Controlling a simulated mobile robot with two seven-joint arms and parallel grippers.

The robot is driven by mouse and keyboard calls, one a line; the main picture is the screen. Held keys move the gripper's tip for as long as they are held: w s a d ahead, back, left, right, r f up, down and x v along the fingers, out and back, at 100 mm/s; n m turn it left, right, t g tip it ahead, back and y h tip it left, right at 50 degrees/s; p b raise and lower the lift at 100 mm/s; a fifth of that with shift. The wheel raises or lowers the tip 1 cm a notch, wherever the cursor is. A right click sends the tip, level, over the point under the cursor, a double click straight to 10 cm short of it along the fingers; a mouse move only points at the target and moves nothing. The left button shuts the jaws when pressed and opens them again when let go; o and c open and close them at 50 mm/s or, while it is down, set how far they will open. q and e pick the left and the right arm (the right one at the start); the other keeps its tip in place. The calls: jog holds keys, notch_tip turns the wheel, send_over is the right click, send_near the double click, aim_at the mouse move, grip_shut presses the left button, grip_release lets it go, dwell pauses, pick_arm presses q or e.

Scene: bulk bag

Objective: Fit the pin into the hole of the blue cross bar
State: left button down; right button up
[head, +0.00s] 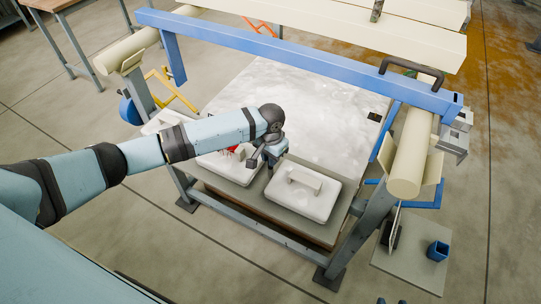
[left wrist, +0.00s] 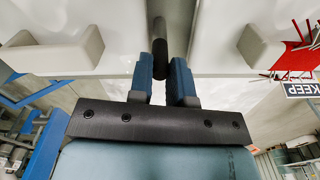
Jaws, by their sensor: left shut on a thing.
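The blue cross bar (head: 290,55) spans the frame from upper left to right. A black bent handle (head: 410,68) sits on its right end; I cannot make out the hole. My left gripper (head: 268,162) is low, over the pale lids in front of the bar and well apart from it. In the left wrist view my left gripper (left wrist: 162,80) is shut on a dark round rod, apparently the pin (left wrist: 170,40); its far end is not clear. Two small dark tips at the bottom edge of the head view look like my right gripper (head: 391,301), mostly cut off.
Two white lidded blocks with raised grips (head: 305,207) lie beneath the left gripper, and red prongs (head: 238,151) show beside it. Cream pipes (head: 410,150) and frame legs stand at both sides. A blue square cup (head: 438,250) stands on a grey plate at right.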

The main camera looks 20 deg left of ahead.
pick_arm(q)
jog(key=c, duration=1.1)
grip_release()
jog(key=shift+f, duration=0.1)
jog(key=shift+o, duration=0.2)
